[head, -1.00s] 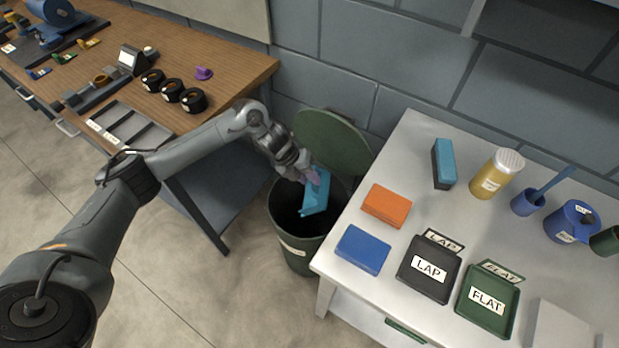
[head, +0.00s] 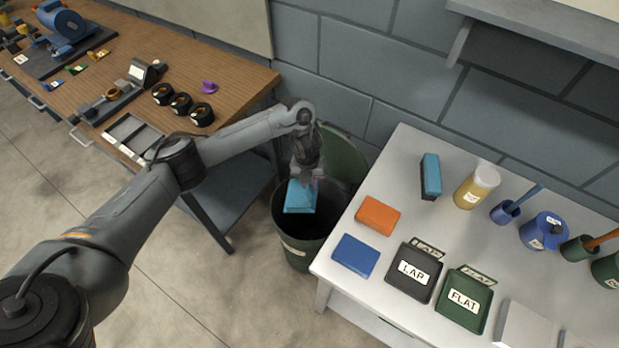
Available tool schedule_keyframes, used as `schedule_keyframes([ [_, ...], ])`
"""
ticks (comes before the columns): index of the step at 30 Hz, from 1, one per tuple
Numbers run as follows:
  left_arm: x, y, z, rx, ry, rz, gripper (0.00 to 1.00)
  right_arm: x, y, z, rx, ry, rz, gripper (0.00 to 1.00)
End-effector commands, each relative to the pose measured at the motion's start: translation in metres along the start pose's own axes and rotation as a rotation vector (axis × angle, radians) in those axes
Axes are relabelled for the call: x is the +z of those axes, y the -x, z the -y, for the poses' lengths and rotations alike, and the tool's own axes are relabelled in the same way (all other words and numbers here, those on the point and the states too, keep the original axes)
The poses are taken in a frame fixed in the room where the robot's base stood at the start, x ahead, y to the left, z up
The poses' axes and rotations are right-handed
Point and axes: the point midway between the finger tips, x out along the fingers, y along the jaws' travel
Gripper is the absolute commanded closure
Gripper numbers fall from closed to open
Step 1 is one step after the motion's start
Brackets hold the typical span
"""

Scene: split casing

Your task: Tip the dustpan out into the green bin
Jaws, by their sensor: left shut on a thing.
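The green bin (head: 291,249) stands on the floor between the wooden bench and the white table, with its lid (head: 345,165) open against the wall. My left gripper (head: 304,181) is above the bin's mouth and shut on the light-blue dustpan (head: 300,197). The grip on the dustpan is small and partly hidden by the gripper. I cannot see whether anything is in the dustpan, and the bin's inside is dark. My right gripper is out of view.
The white table (head: 335,272) stands close on the bin's right, with an orange block (head: 378,215), a blue block (head: 355,256), a LAP tray (head: 412,272) and a FLAT tray (head: 464,300). The wooden bench (head: 235,85) is at the left. Floor in front of the bin is clear.

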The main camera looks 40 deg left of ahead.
Motion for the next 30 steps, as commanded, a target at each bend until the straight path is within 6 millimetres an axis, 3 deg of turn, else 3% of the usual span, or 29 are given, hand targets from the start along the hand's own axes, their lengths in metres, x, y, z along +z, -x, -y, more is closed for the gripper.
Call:
schedule_keyframes([
  [1,0.000,0.008,0.002,0.019,-0.001,0.001,1.00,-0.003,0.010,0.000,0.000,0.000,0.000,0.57],
  [15,0.000,0.022,0.003,0.210,-0.003,-0.001,1.00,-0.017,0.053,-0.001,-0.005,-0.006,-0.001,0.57],
  [30,0.001,0.023,0.001,0.272,-0.001,0.001,1.00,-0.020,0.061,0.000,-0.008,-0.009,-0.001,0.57],
])
